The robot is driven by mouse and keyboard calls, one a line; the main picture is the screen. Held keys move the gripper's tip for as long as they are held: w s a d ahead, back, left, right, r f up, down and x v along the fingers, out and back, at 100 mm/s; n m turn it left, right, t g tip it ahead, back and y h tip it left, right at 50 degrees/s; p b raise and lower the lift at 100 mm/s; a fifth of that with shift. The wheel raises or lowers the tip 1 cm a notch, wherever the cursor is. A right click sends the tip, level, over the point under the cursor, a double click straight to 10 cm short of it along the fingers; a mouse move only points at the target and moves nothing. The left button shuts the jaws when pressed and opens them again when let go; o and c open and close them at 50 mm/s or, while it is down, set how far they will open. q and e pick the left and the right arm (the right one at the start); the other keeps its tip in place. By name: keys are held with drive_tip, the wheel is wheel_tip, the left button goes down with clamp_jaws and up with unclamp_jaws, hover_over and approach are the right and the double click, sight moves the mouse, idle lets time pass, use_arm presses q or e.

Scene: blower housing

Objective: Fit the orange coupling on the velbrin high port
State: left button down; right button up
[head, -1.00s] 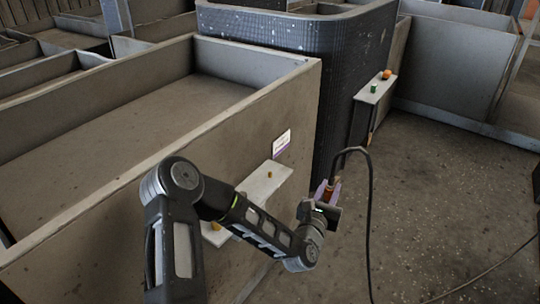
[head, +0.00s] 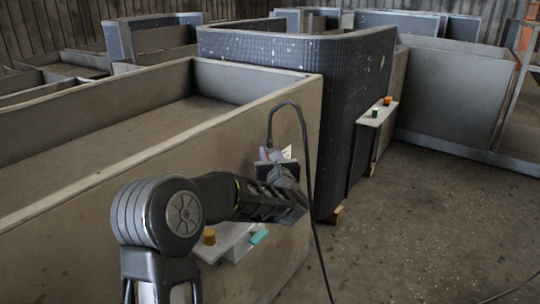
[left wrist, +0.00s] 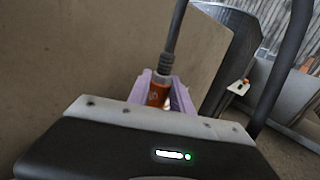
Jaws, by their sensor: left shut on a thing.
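The orange coupling (left wrist: 158,91) shows in the left wrist view, with a black cable running up from its top. My left gripper (left wrist: 160,94) is shut on it between two pale purple fingers. In the head view my left gripper (head: 271,156) is raised in front of the tan housing wall, with the cable looping over it. The coupling itself is hard to make out there. A white label (head: 288,151) on the wall is partly hidden behind the gripper. I cannot tell which fitting is the velbrin high port. My right gripper is not in view.
A pale ledge (head: 232,246) below my arm bears a yellow-orange fitting (head: 209,237) and a teal one (head: 258,236). A farther ledge (head: 377,116) bears an orange fitting (head: 388,101) and a green one (head: 375,113). The floor at right is open.

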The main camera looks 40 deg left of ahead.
use_arm(q)
drive_tip(key=shift+f, duration=0.15)
drive_tip(key=shift+f+b, duration=0.3)
drive_tip(key=shift+f, duration=1.7)
drive_tip(key=shift+r, duration=0.1)
drive_tip(key=shift+s+d+b, duration=0.1)
drive_tip(key=shift+d+b, duration=0.05)
drive_tip(key=shift+b, duration=0.55)
drive_tip(key=shift+f+b, duration=1.45)
drive_tip(key=shift+b, duration=1.05)
drive_tip(key=c, duration=1.1)
unclamp_jaws()
